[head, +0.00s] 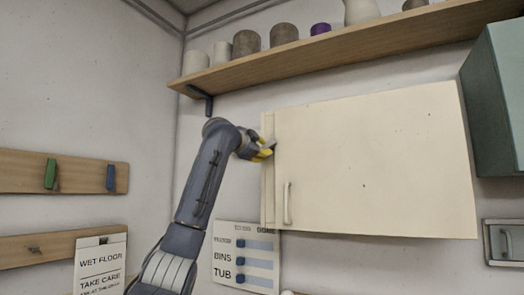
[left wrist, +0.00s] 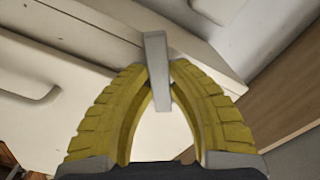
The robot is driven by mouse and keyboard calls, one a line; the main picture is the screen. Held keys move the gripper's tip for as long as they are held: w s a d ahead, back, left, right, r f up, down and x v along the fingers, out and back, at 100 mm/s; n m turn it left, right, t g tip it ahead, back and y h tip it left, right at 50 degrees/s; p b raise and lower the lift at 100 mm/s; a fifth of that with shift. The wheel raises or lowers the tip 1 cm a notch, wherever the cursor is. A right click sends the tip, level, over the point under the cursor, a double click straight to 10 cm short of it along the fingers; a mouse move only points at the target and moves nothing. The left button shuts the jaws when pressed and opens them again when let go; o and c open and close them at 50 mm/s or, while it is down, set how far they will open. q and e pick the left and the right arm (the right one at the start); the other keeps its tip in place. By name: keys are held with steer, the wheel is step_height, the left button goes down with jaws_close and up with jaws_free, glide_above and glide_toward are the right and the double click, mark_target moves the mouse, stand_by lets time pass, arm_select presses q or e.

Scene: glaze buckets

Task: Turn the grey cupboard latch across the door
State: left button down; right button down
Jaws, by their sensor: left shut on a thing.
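The grey latch (left wrist: 155,50) is a short flat bar at the left edge of the cream cupboard door (head: 370,165). In the left wrist view it stands between the yellow fingertips of my left gripper (left wrist: 159,72), which is shut on it. In the head view my left gripper (head: 266,152) reaches the upper left of the door, and a small grey part of the latch (head: 272,144) shows beside the fingers. The door looks closed. I cannot tell whether the latch lies across the door edge. My right gripper is not in view.
A pale door handle (head: 287,203) sits low on the door's left side. A wooden shelf (head: 330,47) with several pots runs above. A teal cabinet (head: 497,100) hangs at the right. A labelled board (head: 246,232) is below left of the cupboard.

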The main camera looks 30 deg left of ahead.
arm_select(q)
steer(key=m, duration=0.6)
steer(key=shift+m, duration=0.4)
stand_by(0.4)
steer(key=c, duration=1.3)
jaws_free()
steer(key=shift+o, duration=0.2)
steer(key=s, duration=1.2)
steer(key=shift+d, duration=0.4)
